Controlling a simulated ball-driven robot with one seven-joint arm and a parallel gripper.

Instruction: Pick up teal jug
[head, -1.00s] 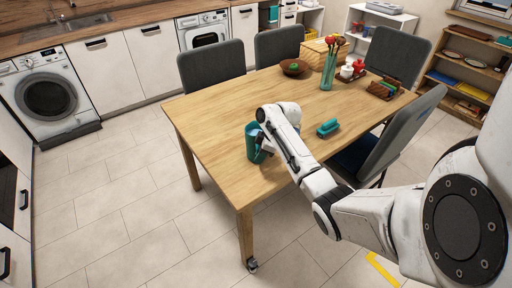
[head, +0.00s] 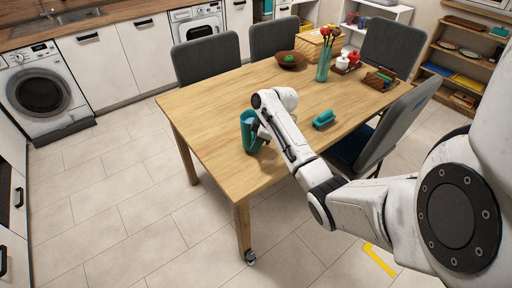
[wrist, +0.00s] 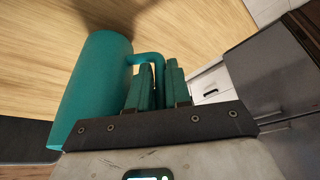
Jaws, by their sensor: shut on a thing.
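The teal jug (head: 246,132) is at the near left part of the wooden table, and it leans slightly. It appears to be held a little above the tabletop. In the wrist view the jug (wrist: 95,85) fills the left side, with its handle (wrist: 150,58) reaching to my teal fingers. My gripper (wrist: 155,88) is shut on the handle. In the head view my gripper (head: 262,134) is mostly hidden by my own arm at the jug's right side.
A teal block-like item (head: 324,119) lies on the table (head: 205,120) right of my arm. Grey chairs surround the far and right sides.

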